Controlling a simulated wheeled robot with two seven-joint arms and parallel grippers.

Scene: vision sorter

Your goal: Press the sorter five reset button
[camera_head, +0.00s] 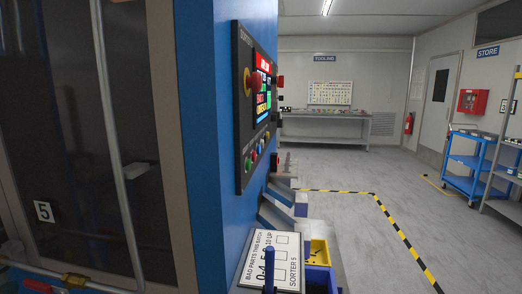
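The sorter five control panel (242,120) is a dark panel on the blue machine side, seen at a steep slant. It carries a lit screen (263,92) with coloured blocks and a yellow-ringed knob (247,82) at its left edge. A row of small coloured buttons (258,150) runs along its lower part, with a green one (247,163) nearest me. I cannot read the button labels, so I cannot tell which is reset. Neither of my grippers is in view.
A white sign reading "SORTER 5" (286,252) stands below the panel, near a yellow bin (319,252) and a blue upright rod (268,255). Floor to the right is open, with black-yellow tape (393,222). A blue cart (468,160) and tool bench (325,116) stand farther off.

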